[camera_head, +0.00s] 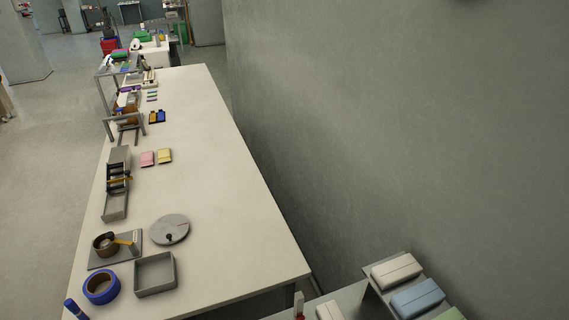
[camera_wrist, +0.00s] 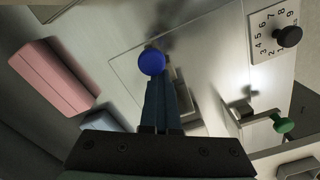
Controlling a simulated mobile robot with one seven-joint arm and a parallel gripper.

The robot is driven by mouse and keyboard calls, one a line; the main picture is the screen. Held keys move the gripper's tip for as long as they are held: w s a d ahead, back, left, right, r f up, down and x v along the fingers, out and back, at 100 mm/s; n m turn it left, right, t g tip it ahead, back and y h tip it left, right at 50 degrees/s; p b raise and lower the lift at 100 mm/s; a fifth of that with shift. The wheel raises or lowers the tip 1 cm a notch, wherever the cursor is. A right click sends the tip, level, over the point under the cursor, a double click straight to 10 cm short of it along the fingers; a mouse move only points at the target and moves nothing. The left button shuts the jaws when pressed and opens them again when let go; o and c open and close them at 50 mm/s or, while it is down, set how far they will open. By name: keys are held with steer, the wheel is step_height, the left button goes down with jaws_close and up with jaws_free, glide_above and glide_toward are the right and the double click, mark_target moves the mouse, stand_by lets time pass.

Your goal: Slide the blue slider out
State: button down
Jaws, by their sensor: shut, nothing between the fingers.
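A round blue knob (camera_wrist: 152,61), which looks like the blue slider's handle, shows in the middle of the wrist view. My gripper (camera_wrist: 157,82) comes up from the bottom of that view with its fingers closed together. The fingertips point at the blue knob and lie right below it in the picture; I cannot tell whether they touch it. The knob is not between the fingers. The slider's body under the knob is mostly hidden by the fingers. In the head view neither my gripper nor the blue knob can be made out.
In the wrist view, a green knob (camera_wrist: 283,124) and a black knob (camera_wrist: 289,36) on a numbered plate (camera_wrist: 262,20) lie at the right. A pink block (camera_wrist: 52,78) lies at the left. The head view shows a long table (camera_head: 205,215) with a grey tray (camera_head: 155,289) beside a wall.

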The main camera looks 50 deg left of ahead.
steer(key=shift+a, duration=0.35)
steer(key=shift+r, duration=0.1)
step_height(320, 180, up, 8)
steer(key=p, duration=0.8)
steer(key=shift+p, duration=0.3)
